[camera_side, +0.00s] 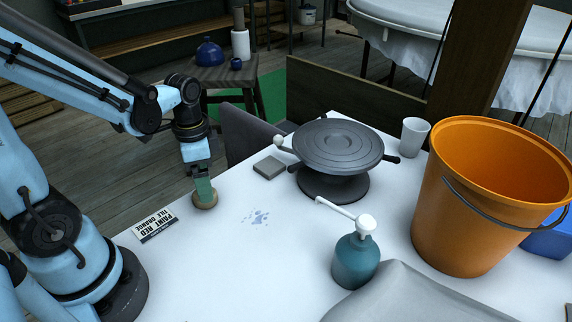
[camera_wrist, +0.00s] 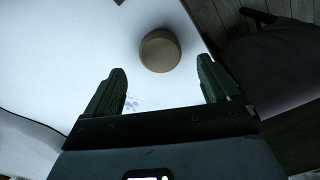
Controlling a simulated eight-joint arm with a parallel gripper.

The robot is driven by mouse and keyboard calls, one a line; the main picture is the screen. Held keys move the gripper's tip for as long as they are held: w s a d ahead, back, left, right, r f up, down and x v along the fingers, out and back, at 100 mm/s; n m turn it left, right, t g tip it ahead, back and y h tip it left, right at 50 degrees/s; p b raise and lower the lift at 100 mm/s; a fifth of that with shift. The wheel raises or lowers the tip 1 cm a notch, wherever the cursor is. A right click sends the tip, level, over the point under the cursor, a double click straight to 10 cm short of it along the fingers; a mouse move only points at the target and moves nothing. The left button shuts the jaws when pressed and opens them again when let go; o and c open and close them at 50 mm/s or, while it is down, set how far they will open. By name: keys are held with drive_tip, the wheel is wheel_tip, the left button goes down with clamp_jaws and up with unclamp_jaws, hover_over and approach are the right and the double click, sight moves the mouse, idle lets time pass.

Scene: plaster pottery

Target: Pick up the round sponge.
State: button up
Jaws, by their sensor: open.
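The round sponge (camera_side: 205,201) is a small tan disc lying on the white table near its left edge in the side view. In the wrist view the round sponge (camera_wrist: 160,50) lies ahead of the fingertips, between their lines and a little left of centre. My gripper (camera_side: 204,187) points down at the sponge, and its green fingers overlap the sponge's upper part in the side view. In the wrist view my gripper (camera_wrist: 161,80) has its two green fingers wide apart with nothing between them. Whether a finger touches the sponge cannot be told.
A printed card (camera_side: 156,226) lies left of the sponge. A grey block (camera_side: 269,167) and a dark turntable (camera_side: 337,146) stand behind right. A teal pump bottle (camera_side: 356,258), white cup (camera_side: 414,137) and orange bucket (camera_side: 470,205) are farther right. Blue splashes (camera_side: 256,217) mark otherwise clear table.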

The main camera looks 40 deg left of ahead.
drive_tip(key=shift+s+a+f, duration=0.15)
drive_tip(key=shift+f, duration=1.95)
drive_tip(key=c, duration=1.2)
drive_tip(key=shift+r, duration=0.15)
drive_tip(key=shift+r, duration=0.35)
wheel_tip(320, 180, up, 3)
drive_tip(key=shift+r, duration=0.1)
drive_tip(key=s+d+r, duration=0.1)
drive_tip(key=d+r, duration=0.1)
drive_tip(key=d, duration=0.1)
drive_tip(key=s+d+r, duration=0.1)
drive_tip(key=d+r, duration=0.1)
drive_tip(key=d, duration=0.2)
drive_tip(key=s+d+r, duration=0.1)
drive_tip(key=d+r, duration=0.1)
drive_tip(key=d, duration=0.2)
drive_tip(key=shift+s+d+r, duration=0.1)
drive_tip(key=shift+s+r, duration=0.15)
drive_tip(key=shift+r, duration=0.15)
